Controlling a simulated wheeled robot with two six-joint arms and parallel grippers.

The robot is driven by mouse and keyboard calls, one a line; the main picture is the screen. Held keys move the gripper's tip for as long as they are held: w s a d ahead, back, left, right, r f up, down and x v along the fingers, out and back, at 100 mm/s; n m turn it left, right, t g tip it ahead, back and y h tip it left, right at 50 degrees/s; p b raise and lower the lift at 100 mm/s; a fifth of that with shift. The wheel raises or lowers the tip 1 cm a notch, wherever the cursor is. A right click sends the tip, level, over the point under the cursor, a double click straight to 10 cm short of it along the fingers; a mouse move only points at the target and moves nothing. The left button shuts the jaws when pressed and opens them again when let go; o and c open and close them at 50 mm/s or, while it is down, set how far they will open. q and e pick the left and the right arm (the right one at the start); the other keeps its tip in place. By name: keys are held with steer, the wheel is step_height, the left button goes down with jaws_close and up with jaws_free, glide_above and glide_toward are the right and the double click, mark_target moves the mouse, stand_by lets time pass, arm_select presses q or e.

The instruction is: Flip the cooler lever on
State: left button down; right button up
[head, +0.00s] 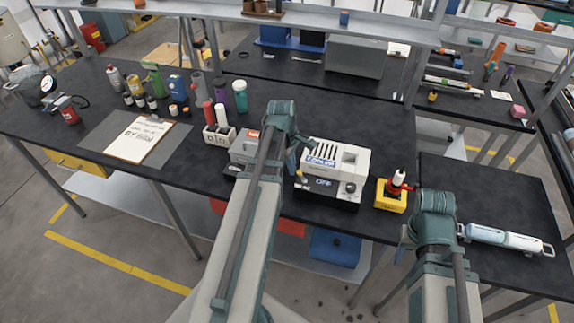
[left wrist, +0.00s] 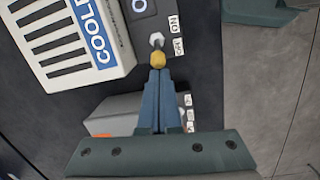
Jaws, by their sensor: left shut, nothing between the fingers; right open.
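The cooler (head: 335,160) is a white vented box with a blue label on a black base, near the front edge of the bench. It also shows at the upper left of the left wrist view (left wrist: 70,45). Its lever (left wrist: 158,60) has a yellow tip and a silver pivot, with ON and OFF labels beside it. The tip lies on the OFF side. My left gripper (left wrist: 157,72) is shut and empty, its fingertips right at the yellow tip; contact is unclear. My right gripper (head: 404,246) is open and empty, in front of the right-hand table.
A grey device (head: 243,146) stands left of the cooler, close to my left arm. A yellow box with a red part (head: 392,195) stands to its right. A clipboard (head: 140,138) and several bottles are further left. A white cylinder (head: 505,239) lies on the right table.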

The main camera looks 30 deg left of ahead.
arm_select(q)
steer(key=shift+w+d+r+y+p, duration=0.1)
steer(key=shift+d+r+y+p, duration=0.2)
steer(key=shift+y, duration=0.4)
